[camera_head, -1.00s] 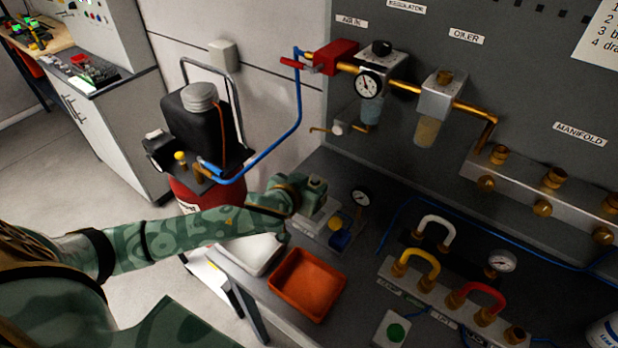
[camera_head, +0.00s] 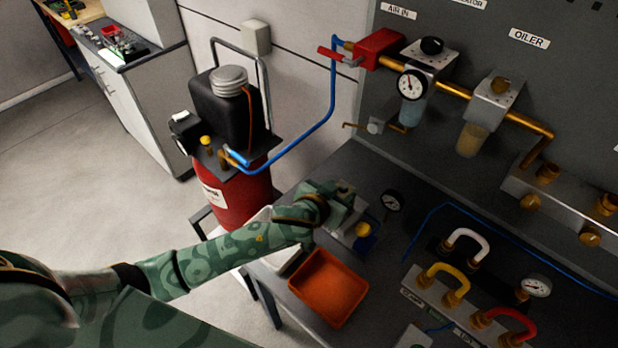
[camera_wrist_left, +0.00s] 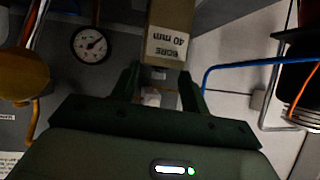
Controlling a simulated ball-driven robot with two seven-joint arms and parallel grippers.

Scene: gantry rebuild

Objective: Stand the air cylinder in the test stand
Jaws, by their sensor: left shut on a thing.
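The air cylinder, a pale block-shaped body (camera_wrist_left: 170,25) with a "BORE 40 mm" label, shows between the fingers of my left gripper in the left wrist view. My left gripper (camera_wrist_left: 160,88) is shut on it. In the head view my left gripper (camera_head: 340,203) is over the bench, just behind the orange tray, and hides most of the cylinder. A grey fixture with a yellow knob (camera_head: 363,230) and a blue part is right beside the gripper, perhaps the test stand. I cannot tell whether the cylinder touches it. My right gripper is not in view.
An orange tray (camera_head: 329,289) and a partly hidden white tray (camera_head: 290,262) lie at the bench's left end. A red compressor tank (camera_head: 235,195) with a blue hose is left of the bench. Hose fittings fill the right.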

